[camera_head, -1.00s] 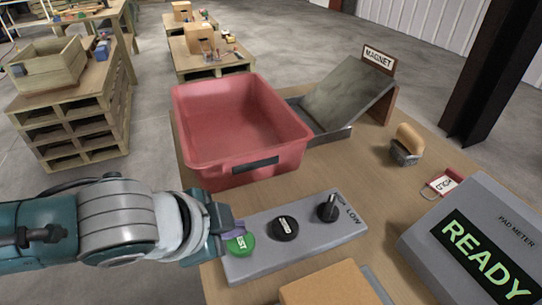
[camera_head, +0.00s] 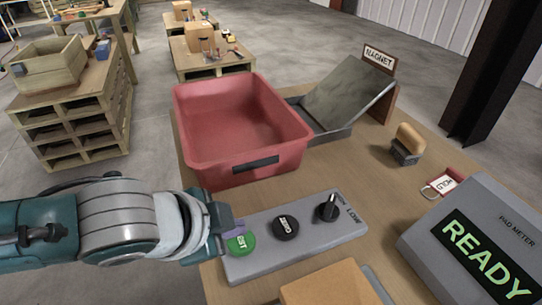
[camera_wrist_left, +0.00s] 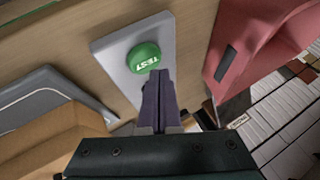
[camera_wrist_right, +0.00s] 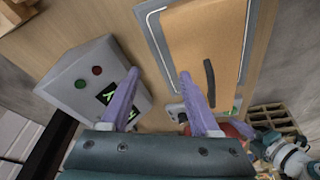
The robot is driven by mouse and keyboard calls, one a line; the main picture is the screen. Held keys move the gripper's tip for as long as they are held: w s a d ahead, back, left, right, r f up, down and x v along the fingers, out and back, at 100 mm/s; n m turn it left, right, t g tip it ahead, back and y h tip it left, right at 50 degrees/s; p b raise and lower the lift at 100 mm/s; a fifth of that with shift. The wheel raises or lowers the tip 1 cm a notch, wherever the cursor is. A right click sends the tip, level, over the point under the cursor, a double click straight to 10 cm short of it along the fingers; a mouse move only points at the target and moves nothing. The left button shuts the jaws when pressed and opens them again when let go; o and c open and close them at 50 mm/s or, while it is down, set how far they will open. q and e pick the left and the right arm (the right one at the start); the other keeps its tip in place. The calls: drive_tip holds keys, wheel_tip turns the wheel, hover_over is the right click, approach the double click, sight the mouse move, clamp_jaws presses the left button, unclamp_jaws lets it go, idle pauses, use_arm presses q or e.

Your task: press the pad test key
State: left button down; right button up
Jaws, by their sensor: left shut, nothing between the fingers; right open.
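The green TEST key (camera_head: 242,243) is a round button at the left end of a grey control panel (camera_head: 262,262). It also shows in the left wrist view (camera_wrist_left: 143,57). My left gripper (camera_head: 232,228) is shut and empty, its purple fingertips right at the key's edge. In the left wrist view the fingertips (camera_wrist_left: 158,76) overlap the key's lower right edge; I cannot tell whether they touch it. The pad meter (camera_head: 480,240) reads READY.
The panel also has a black button (camera_head: 285,228) and a black knob (camera_head: 328,208) beside LOW. A red bin (camera_head: 240,130) stands behind it.

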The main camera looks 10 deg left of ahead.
sight(237, 243)
use_arm(q)
drive_tip(key=shift+f, duration=0.15)
idle(0.3)
drive_tip(key=shift+f, duration=0.3)
drive_tip(key=shift+f+b, duration=0.4)
drive_tip(key=shift+b, duration=0.15)
idle(0.4)
drive_tip(key=shift+r+p, duration=0.85)
drive_tip(key=shift+p, duration=0.1)
wheel_tip(237, 243, up, 5)
drive_tip(key=p, duration=0.5)
idle(0.7)
